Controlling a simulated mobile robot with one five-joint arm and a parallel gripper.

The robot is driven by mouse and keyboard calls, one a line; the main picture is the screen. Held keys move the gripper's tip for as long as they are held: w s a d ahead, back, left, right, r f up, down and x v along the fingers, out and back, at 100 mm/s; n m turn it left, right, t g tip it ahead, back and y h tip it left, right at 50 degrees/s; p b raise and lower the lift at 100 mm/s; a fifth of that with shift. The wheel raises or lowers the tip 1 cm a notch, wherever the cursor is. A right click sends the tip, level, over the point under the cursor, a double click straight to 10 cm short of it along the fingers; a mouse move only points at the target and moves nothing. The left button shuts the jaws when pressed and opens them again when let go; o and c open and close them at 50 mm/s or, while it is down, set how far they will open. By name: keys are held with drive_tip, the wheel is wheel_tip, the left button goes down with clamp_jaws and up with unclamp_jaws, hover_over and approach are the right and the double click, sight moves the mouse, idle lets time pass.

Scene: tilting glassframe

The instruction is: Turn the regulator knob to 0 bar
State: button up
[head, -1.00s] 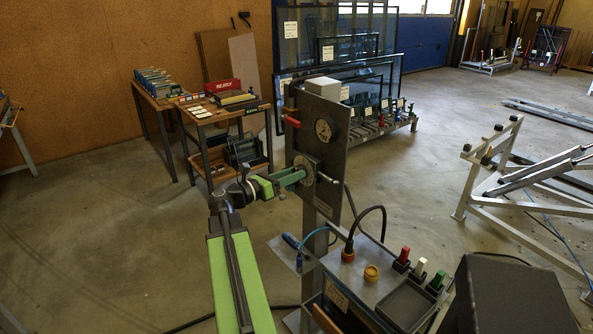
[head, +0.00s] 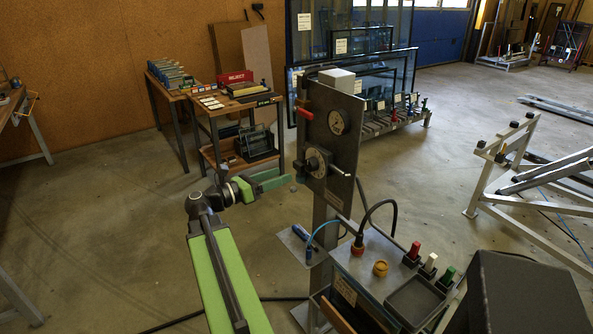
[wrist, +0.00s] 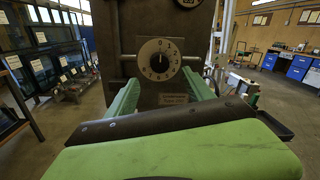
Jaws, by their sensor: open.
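The regulator knob (head: 316,163) is on the front of an upright grey panel (head: 343,175). In the wrist view the knob (wrist: 160,60) is a dark centre on a pale round dial, with a 0 near the top and more digits around it. Its exact setting is too small to read surely. My gripper (head: 276,179) is open and empty, left of the knob with a gap between. In the wrist view my gripper's green fingers (wrist: 161,88) are spread to both sides below the dial, clear of the knob.
A pressure gauge (head: 338,121) sits above the knob, and a red lever (head: 305,114) sticks out on the panel's left edge. A bench box (head: 375,265) with a cable, yellow button and coloured handles stands below right. Open floor lies to the left.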

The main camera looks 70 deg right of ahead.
drive_tip(key=v, duration=0.7)
drive_tip(key=shift+a, duration=0.2)
drive_tip(key=shift+w, duration=0.2)
